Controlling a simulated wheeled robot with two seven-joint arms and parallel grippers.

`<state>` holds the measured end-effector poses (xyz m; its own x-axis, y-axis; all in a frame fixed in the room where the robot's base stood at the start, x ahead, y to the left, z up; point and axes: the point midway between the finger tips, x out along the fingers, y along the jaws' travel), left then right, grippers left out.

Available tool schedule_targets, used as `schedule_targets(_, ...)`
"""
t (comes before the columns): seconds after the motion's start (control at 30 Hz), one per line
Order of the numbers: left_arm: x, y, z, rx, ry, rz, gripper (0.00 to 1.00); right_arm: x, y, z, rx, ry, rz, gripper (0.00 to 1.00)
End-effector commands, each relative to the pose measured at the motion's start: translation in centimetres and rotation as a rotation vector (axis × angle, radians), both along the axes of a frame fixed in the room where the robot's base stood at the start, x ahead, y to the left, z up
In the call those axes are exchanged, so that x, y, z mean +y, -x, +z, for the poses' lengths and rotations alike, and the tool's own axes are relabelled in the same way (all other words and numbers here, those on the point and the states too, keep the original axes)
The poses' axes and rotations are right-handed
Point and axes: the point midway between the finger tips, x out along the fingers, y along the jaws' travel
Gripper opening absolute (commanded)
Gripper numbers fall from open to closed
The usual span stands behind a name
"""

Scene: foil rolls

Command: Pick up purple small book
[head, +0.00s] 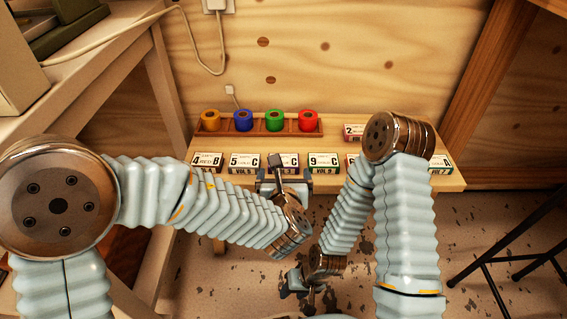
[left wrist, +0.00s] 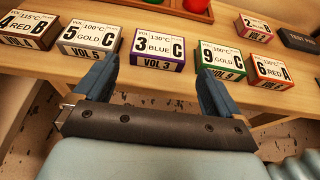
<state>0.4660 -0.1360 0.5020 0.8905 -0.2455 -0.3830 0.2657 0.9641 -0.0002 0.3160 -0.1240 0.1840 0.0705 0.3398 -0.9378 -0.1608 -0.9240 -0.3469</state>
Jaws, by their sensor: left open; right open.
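The purple small book is the block with a purple VOL 3 spine and a white top reading 3 BLUE C. It lies on the wooden bench in the left wrist view (left wrist: 158,45); in the head view (head: 290,158) my left gripper partly covers it. My left gripper (head: 285,182) is open and empty at the bench's front edge. In the left wrist view (left wrist: 157,74) its fingertips are spread to either side of the purple spine, on the near side of the book. My right gripper (head: 302,283) is open, low over the floor, away from the book.
Brown (left wrist: 28,28) and orange-red (left wrist: 269,70) books lie farther out. A wooden rack (head: 259,129) behind holds several coloured rolls. Another book (head: 353,132) lies farther back.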

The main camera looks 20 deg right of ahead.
Motion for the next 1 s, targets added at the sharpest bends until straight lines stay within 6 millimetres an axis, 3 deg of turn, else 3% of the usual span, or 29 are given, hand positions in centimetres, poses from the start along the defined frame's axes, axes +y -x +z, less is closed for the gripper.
schedule_targets(0.43, -1.2, -4.9, -2.3, 0.001, 0.001, 0.000, 0.98, 0.0, 0.0, -0.3, 0.001, -0.001, 0.000, 0.43)
schedule_targets(0.7, -1.3, -5.3, -2.4, 0.000, 0.000, -0.001, 0.98, 0.0, 0.0, -0.3, 0.001, -0.001, 0.000, 0.43)
schedule_targets(1.0, -1.3, -5.2, -2.4, 0.000, 0.000, -0.001, 0.53, 0.0, 0.0, -0.3, 0.000, -0.001, 0.000, 0.43)
